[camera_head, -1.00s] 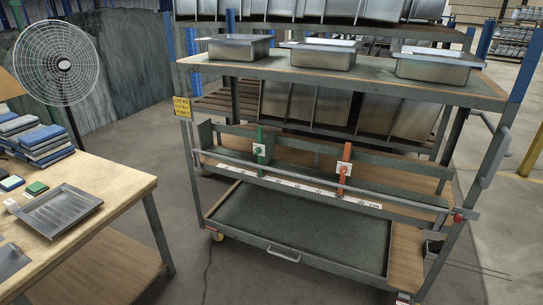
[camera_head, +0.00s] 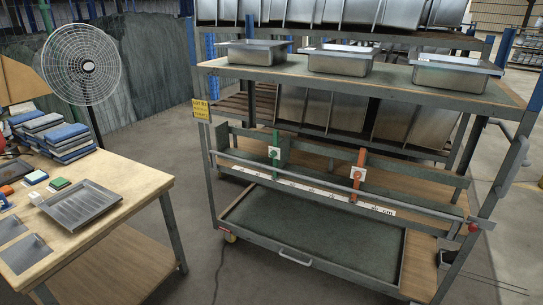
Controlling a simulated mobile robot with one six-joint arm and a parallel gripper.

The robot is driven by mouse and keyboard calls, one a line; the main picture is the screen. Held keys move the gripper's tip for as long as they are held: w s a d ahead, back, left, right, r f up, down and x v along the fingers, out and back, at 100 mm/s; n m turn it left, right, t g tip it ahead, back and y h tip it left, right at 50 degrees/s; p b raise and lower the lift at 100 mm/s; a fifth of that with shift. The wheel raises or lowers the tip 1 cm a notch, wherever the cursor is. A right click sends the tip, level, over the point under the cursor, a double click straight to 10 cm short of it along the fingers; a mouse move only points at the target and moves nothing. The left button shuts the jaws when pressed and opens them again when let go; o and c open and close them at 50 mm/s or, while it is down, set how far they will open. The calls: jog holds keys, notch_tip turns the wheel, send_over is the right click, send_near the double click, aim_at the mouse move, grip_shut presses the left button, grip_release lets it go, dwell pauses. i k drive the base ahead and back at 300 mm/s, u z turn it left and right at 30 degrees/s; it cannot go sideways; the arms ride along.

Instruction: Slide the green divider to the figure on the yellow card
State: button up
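The green divider (camera_head: 275,153) stands upright on the middle shelf of the rack, left of centre, with a small white plate and a green knob on its front. An orange divider (camera_head: 358,177) stands to its right on the same rail. A white scale strip (camera_head: 307,186) with dark marks runs along the shelf's front edge; its figures are too small to read. The yellow card (camera_head: 201,110) hangs on the rack's left upright; its figure is not legible. My gripper is not in view.
A grey rail (camera_head: 235,160) crosses the front of the middle shelf. Steel pans (camera_head: 341,60) stand on the shelf above. A wooden table (camera_head: 136,185) with a tray (camera_head: 80,204) and cloths stands at left, before a fan (camera_head: 82,65). Floor shows between table and rack.

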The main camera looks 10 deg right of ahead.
aim_at(283, 148)
jog(key=i, duration=0.9)
